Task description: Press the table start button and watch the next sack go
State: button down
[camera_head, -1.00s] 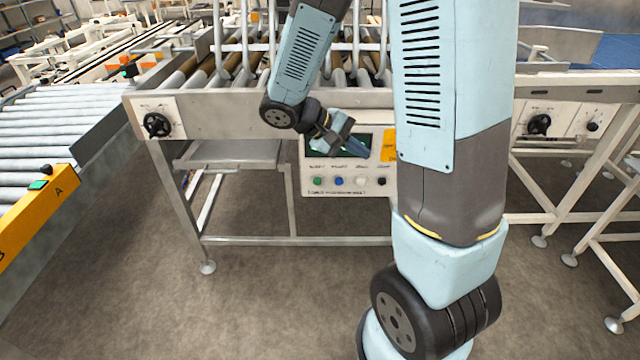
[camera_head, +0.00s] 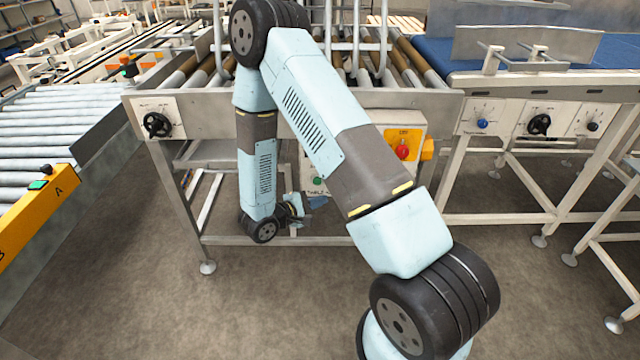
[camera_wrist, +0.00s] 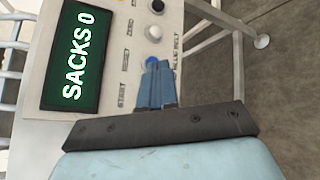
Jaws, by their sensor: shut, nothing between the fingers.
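In the wrist view the panel's display (camera_wrist: 78,58) reads SACKS 0. A blue button (camera_wrist: 152,61) shows just at my fingertips, with a white button (camera_wrist: 153,32) and a black button (camera_wrist: 157,6) in line beyond it. My gripper (camera_wrist: 154,68) is shut and empty, its tips over or against the panel; I cannot tell if they touch. In the head view my gripper (camera_head: 312,202) is at the panel's lower edge. The green button is hidden in the wrist view.
A red stop button (camera_head: 403,151) sits on a yellow plate at the panel's right. The roller table (camera_head: 215,106) stands ahead, a blue belt (camera_head: 500,55) at right. A roller conveyor (camera_head: 45,125) with a yellow side panel (camera_head: 38,205) is at left. The floor in front is clear.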

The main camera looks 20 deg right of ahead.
aim_at(317, 181)
jog(key=f, duration=0.1)
jog(key=a+f, duration=0.1)
jog(key=f+n+t, duration=0.1)
jog(key=shift+a+f+y, duration=0.25)
jog(key=shift+f+y, duration=0.05)
jog(key=w+d, duration=0.2)
jog(key=w, duration=0.6)
jog(key=shift+w+d, duration=0.15)
jog(key=shift+d, duration=0.25)
jog(key=shift+w, duration=0.1)
dwell(1.9)
jog(key=shift+w+d+r, duration=0.1)
jog(key=shift+w, duration=0.3)
